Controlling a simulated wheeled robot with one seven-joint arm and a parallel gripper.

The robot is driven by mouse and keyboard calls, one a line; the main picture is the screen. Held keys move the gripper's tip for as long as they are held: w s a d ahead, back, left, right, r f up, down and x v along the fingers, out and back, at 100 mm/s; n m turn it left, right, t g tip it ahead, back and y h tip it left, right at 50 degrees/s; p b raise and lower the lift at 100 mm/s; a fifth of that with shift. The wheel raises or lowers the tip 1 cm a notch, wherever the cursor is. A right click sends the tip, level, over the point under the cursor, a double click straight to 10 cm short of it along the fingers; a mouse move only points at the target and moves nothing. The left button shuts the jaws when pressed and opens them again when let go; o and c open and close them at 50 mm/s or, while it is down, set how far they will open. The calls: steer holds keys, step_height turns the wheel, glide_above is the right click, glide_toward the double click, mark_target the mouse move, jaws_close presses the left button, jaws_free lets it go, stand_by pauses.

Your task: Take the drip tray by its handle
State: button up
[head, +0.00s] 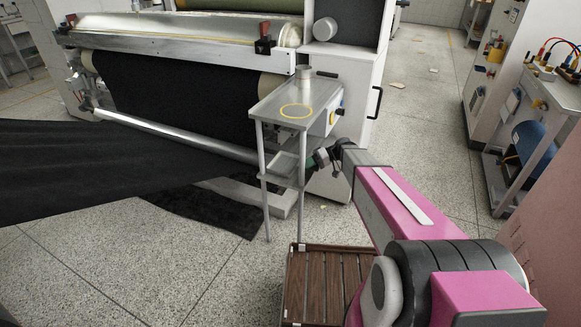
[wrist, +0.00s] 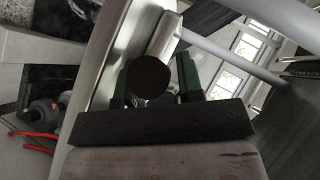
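In the head view, a grey metal tray-like piece (head: 285,164), which looks like the drip tray, sits low in the small metal stand. My gripper (head: 318,159) reaches in at the stand's right side, beside that piece. In the wrist view, my gripper (wrist: 157,82) has its two green fingers apart. A dark round end (wrist: 151,80), apparently the handle, shows between them, close to the left finger. A narrow gap shows on its right. A shiny metal edge (wrist: 110,65) runs along the left of the fingers. How deep the handle lies between the fingers is hard to tell.
The stand's top (head: 290,98) carries a yellow ring (head: 296,111) and a metal can (head: 303,72). Its thin legs stand close to my gripper. A machine with a black fabric roll (head: 170,95) is behind. A slatted wooden platform (head: 325,280) lies in front.

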steer(key=shift+a, duration=0.1)
jaws_close()
